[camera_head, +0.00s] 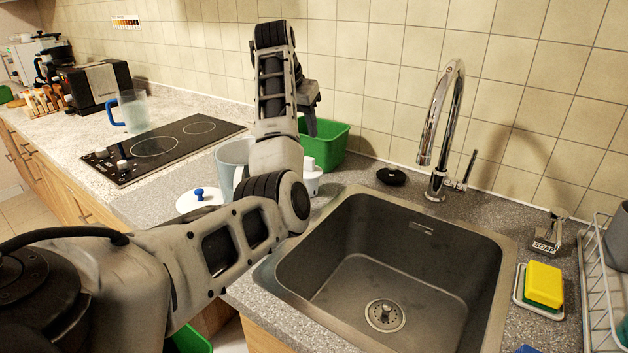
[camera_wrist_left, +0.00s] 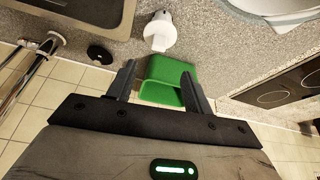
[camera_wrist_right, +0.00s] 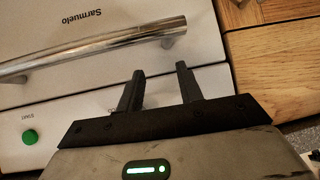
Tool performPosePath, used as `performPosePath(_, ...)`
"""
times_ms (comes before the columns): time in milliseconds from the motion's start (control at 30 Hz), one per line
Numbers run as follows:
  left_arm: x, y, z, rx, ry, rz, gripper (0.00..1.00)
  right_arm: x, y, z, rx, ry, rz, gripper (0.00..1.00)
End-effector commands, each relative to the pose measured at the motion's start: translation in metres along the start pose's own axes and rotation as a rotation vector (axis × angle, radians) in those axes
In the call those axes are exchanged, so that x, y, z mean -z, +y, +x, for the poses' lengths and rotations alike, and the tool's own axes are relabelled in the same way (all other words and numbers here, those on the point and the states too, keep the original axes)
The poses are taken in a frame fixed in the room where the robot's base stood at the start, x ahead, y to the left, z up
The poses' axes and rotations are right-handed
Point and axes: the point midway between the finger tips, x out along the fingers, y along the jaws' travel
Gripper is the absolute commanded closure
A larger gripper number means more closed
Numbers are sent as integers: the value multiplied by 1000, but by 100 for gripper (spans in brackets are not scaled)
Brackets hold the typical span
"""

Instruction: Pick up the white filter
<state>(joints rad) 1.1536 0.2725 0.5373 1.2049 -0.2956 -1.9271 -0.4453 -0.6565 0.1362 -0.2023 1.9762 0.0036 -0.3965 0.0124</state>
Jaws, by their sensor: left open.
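The white filter (camera_head: 312,180) stands on the grey counter between the sink and a pitcher, partly hidden behind my left arm in the head view. It shows as a small white piece in the left wrist view (camera_wrist_left: 160,32), just beyond the green container. My left gripper (camera_wrist_left: 158,76) is open and empty, above the green container and apart from the filter. It also shows in the head view (camera_head: 312,128), pointing down. My right gripper (camera_wrist_right: 160,72) is open and empty, low in front of a white appliance front.
The green container (camera_head: 330,143) stands against the tiled wall. A pitcher (camera_head: 231,160) and a white lid (camera_head: 190,203) with a blue knob are left of the filter. The sink (camera_head: 400,265), tap (camera_head: 440,130) and black disc (camera_head: 391,176) are right. A cooktop (camera_head: 160,146) lies farther left.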

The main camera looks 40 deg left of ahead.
Motion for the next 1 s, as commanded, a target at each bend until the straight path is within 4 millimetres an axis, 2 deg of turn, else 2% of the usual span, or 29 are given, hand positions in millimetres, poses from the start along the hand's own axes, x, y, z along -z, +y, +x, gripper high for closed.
performPosePath(100,0,2,25,-3,-6,2,49,4,-3,-5,6,-1,0,64)
performPosePath(300,1,1,56,-2,-3,0,49,6,-3,-6,4,0,-2,64)
performPosePath(533,1,2,71,-2,-3,1,49,8,0,-5,-1,0,-5,64)
performPosePath(800,2,2,109,-2,-2,0,49,9,5,-8,-12,-3,-7,64)
performPosePath(1000,2,2,115,-1,1,0,49,9,5,-8,-12,-1,-7,64)
